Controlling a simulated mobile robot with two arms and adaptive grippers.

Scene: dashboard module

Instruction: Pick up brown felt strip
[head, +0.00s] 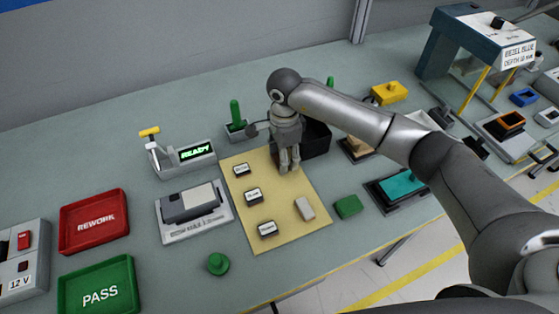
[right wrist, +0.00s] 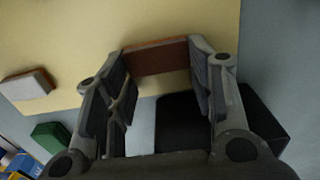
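The brown felt strip (right wrist: 156,56) shows in the right wrist view, lying on the yellow mat near its edge. My right gripper (right wrist: 160,72) is open, with one finger towards each end of the strip. The right finger covers the strip's right end, and I cannot tell whether the fingers touch it. In the head view my right gripper (head: 289,169) points down over the mat's far right part and hides the strip. My left gripper is not in view.
The yellow mat (head: 285,225) holds several small labelled blocks and a beige block (head: 305,208). A black bin (head: 318,138) stands close behind my right gripper. A green block (head: 348,206) lies right of the mat. Red (head: 95,240) and green (head: 120,270) trays stand left.

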